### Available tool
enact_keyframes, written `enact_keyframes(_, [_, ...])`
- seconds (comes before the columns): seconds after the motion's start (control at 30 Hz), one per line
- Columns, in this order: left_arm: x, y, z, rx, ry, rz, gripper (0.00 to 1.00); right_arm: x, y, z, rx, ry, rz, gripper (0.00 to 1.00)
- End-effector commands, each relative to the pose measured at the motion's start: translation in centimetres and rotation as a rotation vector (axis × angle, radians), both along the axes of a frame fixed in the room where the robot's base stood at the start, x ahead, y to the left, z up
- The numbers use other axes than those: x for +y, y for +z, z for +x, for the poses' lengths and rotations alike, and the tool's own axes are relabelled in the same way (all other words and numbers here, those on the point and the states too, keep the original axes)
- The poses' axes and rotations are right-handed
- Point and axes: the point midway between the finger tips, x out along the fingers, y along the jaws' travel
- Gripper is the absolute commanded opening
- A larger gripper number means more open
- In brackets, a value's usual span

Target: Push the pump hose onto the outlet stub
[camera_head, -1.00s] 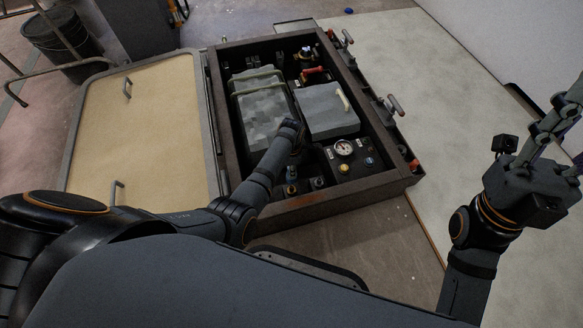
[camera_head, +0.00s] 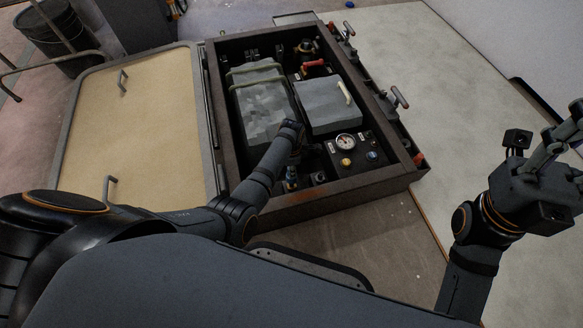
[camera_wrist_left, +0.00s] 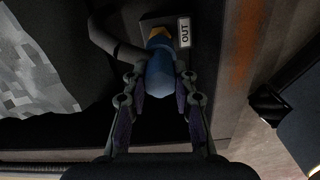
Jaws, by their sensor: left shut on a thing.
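In the left wrist view, my left gripper (camera_wrist_left: 160,84) is shut on the blue end of the pump hose (camera_wrist_left: 159,68). The dark hose (camera_wrist_left: 104,38) curves away to the upper left. The yellow tip of the outlet stub (camera_wrist_left: 158,33) shows just beyond the blue end, beside a plate marked OUT (camera_wrist_left: 184,35). I cannot tell whether the blue end is over the stub or only against it. In the head view, my left arm reaches into the open bay, with its fingertips mostly hidden. My right gripper (camera_head: 566,138) is up at the right edge, away from the bay; its jaw state is unclear.
The bay's dark frame (camera_head: 235,205) surrounds two grey boxes (camera_head: 264,112) (camera_head: 326,112) and a gauge panel (camera_head: 364,160). The tan lid (camera_head: 135,130) lies open on the left. Red-handled clamps (camera_head: 398,98) line the right edge.

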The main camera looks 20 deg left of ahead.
Motion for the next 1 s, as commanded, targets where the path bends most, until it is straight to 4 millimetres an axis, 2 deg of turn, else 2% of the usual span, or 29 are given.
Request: enact_keyframes(1.0, [0.0, -3.7, 0.0, -0.001, 0.0, 0.0, 0.0, 0.0, -2.5, 0.0, 0.0, 0.0, 0.001, 0.4])
